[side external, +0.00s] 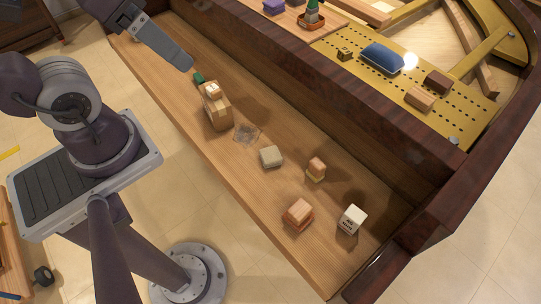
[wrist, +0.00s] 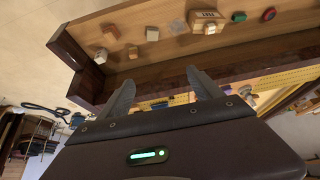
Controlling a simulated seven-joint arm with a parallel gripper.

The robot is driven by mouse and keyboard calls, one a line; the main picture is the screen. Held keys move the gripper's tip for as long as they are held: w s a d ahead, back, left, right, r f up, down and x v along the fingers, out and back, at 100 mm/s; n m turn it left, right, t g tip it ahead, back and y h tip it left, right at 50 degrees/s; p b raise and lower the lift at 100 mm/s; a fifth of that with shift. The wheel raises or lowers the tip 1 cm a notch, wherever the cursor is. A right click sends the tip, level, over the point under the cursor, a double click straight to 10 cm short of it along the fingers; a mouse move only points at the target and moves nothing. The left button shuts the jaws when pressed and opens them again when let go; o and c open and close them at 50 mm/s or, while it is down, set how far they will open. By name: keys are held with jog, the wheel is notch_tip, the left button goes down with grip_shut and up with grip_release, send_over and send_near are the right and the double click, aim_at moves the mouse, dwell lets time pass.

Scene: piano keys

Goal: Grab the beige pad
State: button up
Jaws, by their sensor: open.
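The beige pad (side external: 271,156) is a small, pale, grey-beige block with rounded edges. It lies on the wooden ledge of the piano, near the middle of the row of objects. In the wrist view the beige pad (wrist: 152,33) shows beyond the fingertips, near the top of the picture. My gripper (side external: 187,64) is above the far left part of the ledge, well apart from the pad. In the wrist view my gripper (wrist: 162,78) has its two fingers spread, with nothing held between them.
A clear crumpled item (side external: 246,133) and a cardboard box stack (side external: 216,108) lie left of the pad. Wooden blocks (side external: 316,169) (side external: 298,214) and a white cube (side external: 352,219) lie right. A green item (side external: 198,77) is under my gripper. A raised dark wall (side external: 320,115) borders the ledge.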

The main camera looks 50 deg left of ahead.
jog(key=w+f+m+g+y, duration=0.4)
jog(key=w+f+m+g, duration=0.15)
jog(key=w, duration=0.35)
jog(key=m+t+y, duration=0.5)
jog(key=m+y, duration=0.4)
jog(key=m, duration=0.8)
send_over(272, 156)
jog(key=d, duration=0.2)
notch_tip(272, 156, down, 30)
jog(key=r, duration=0.1)
jog(key=f, duration=0.5)
jog(key=s+f, duration=0.1)
jog(key=f, duration=0.1)
jog(key=shift+a+f, duration=0.15)
jog(key=shift+f, duration=0.2)
jog(key=x, duration=0.2)
jog(key=shift+w+a+n, duration=0.2)
jog(key=shift+a+n, duration=0.05)
jog(key=shift+a, duration=0.15)
jog(key=c, duration=1.4)
